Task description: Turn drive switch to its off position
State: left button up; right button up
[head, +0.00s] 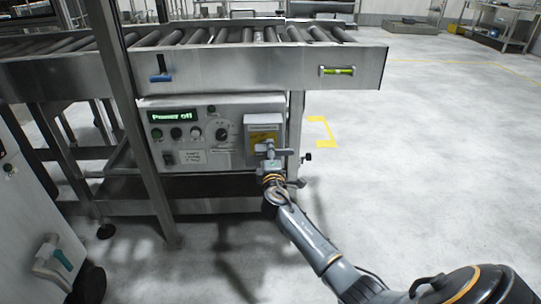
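A control panel (213,158) hangs under the conveyor, with a green-lit display (171,116) that appears to read "Power off". The panel has several round buttons, a black rotary knob (222,134) and a small black rocker-like switch (168,159). A grey box with a yellow plate (262,131) is at the panel's right end. No readable label tells which control is the drive switch. My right gripper (270,155) is right in front of the grey box's lower part and hides some of it. Its fingers are too small to read, and contact is unclear. My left gripper is out of view.
The roller conveyor (230,66) runs above the panel, with a blue handle (160,78) and a yellow-green level (338,71) on its side. A steel post (128,120) stands in front, left of the panel. A white cabinet (35,215) is at left. The floor at right is clear.

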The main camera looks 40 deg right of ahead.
jog(key=v, duration=1.2)
jog(key=shift+f, duration=0.1)
